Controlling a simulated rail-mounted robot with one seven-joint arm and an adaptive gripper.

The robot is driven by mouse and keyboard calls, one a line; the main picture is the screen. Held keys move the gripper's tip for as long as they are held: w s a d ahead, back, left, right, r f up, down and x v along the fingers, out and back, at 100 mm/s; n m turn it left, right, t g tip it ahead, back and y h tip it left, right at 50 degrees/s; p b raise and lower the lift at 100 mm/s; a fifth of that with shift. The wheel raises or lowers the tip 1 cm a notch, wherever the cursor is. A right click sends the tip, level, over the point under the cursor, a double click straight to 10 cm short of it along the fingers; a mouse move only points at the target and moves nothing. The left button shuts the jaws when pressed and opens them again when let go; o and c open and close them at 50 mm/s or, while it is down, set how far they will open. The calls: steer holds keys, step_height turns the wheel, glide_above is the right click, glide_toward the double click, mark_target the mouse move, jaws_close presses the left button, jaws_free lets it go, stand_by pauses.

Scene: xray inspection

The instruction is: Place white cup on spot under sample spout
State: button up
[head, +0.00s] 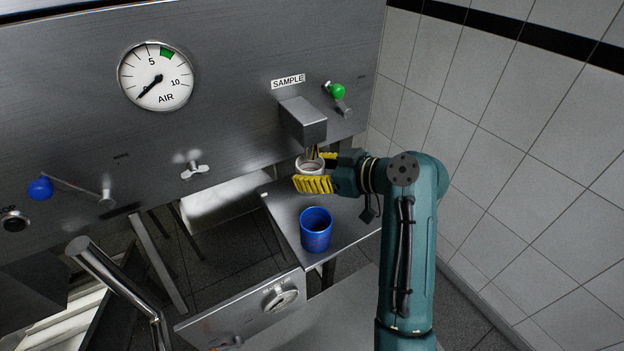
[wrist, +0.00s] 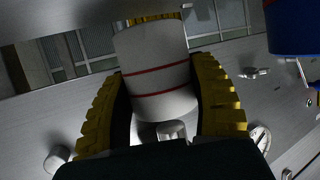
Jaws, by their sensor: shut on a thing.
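The white cup (head: 309,166) is between the yellow fingers of my gripper (head: 318,172), directly below the sample spout (head: 303,122) in the head view. The wrist view shows the white cup (wrist: 158,80) with red bands, gripped between both ribbed yellow fingers (wrist: 160,110). The spout hangs from the steel panel under the SAMPLE label (head: 288,81). The fingers and cup hide the spot beneath. I cannot tell whether the cup touches the shelf (head: 283,213).
A blue cup (head: 316,229) stands on the shelf just in front of my gripper; part of it shows in the wrist view (wrist: 292,28). A green-knobbed valve (head: 336,90) is right of the spout. The tiled wall (head: 520,130) bounds the right side.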

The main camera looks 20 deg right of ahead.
step_height(320, 180, down, 3)
steer(key=shift+s+d+f, duration=0.1)
steer(key=shift+f, duration=0.05)
steer(key=shift+f, duration=0.1)
steer(key=o, duration=1)
steer(key=shift+s+d, duration=0.1)
steer(key=shift+s, duration=0.05)
steer(key=v, duration=0.4)
steer(key=shift+s+b, duration=0.15)
steer(key=shift+b, duration=0.15)
steer(key=shift+s+d+r, duration=0.25)
steer(key=shift+s+r, duration=0.1)
steer(key=shift+r, duration=0.05)
